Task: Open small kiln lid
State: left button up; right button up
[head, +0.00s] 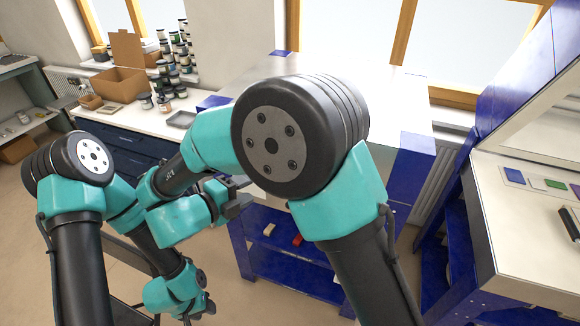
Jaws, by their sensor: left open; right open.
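The kiln (400,100) is a wide, pale box with blue corners on a blue stand (262,262) in the middle of the head view. Its top looks flat and closed. My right arm hides much of its front and top, and I cannot make out a lid handle. My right gripper (238,200) is open and empty at the kiln's left front, apart from the lid as far as I can see. My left gripper (198,308) hangs low at the bottom left, open and away from the kiln.
A white-topped bench (125,118) with cardboard boxes (118,82) and stacked jars (165,72) stands behind at the left. Small white and red items (298,240) lie on the stand's shelf. A larger blue-framed unit (515,230) stands close at the right.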

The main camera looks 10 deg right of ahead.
jog(key=shift+d, duration=0.1)
jog(key=x, duration=1.7)
jog(key=shift+w+f, duration=0.1)
jog(key=shift+w, duration=0.15)
grip_shut()
